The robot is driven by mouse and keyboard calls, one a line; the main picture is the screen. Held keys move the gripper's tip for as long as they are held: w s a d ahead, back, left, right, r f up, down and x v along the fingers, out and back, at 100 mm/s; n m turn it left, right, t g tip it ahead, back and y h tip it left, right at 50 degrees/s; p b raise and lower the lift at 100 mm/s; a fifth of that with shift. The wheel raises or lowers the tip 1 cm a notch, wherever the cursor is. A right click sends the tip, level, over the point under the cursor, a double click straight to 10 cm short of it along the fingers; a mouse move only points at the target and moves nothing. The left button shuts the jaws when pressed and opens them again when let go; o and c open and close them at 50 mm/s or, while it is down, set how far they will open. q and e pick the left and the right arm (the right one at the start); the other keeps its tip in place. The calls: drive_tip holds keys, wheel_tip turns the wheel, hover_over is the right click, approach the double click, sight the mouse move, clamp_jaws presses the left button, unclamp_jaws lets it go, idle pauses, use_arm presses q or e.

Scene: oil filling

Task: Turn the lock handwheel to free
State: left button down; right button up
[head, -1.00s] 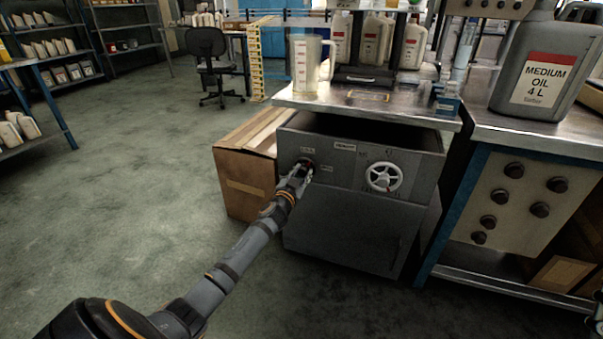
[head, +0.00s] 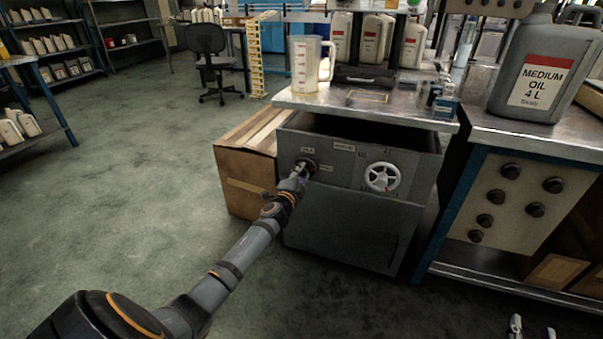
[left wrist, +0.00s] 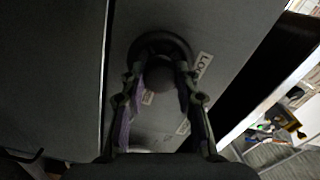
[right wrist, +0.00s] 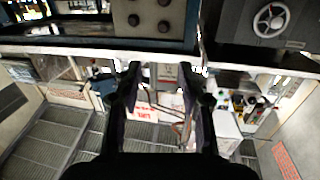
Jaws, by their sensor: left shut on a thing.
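The lock handwheel is a small dark round knob on the left of the grey cabinet front (head: 350,230). In the left wrist view the knob (left wrist: 160,72) sits beside a partly hidden label starting "LO". My left gripper (head: 301,172) is at it, and in the left wrist view its fingers (left wrist: 158,85) are shut on both sides of the knob. In the head view the gripper covers part of it. My right gripper (head: 532,328) is at the bottom right, away from the cabinet. In the right wrist view its fingers (right wrist: 168,72) are apart and empty.
A white handwheel (head: 382,177) is on the right of the same panel. A clear measuring jug (head: 308,66) stands on the metal top (head: 400,109). A cardboard box (head: 243,187) is left of the cabinet. A grey oil can (head: 530,75) stands on the right bench.

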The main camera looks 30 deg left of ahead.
use_arm(q)
drive_tip(key=shift+m, duration=1.1)
use_arm(e)
drive_tip(key=shift+g, duration=0.9)
drive_tip(key=shift+s+f, duration=0.25)
drive_tip(key=shift+f, duration=0.75)
drive_tip(key=shift+s+f, duration=0.2)
drive_tip(key=shift+f, duration=0.8)
use_arm(q)
drive_tip(key=c, duration=1)
unclamp_jaws()
drive_tip(key=shift+d, duration=0.1)
drive_tip(key=shift+s+f, duration=0.1)
drive_tip(key=shift+s, duration=0.2)
drive_tip(key=v, duration=1.1)
drive_tip(key=shift+s+d, duration=0.15)
drive_tip(key=shift+s, duration=0.05)
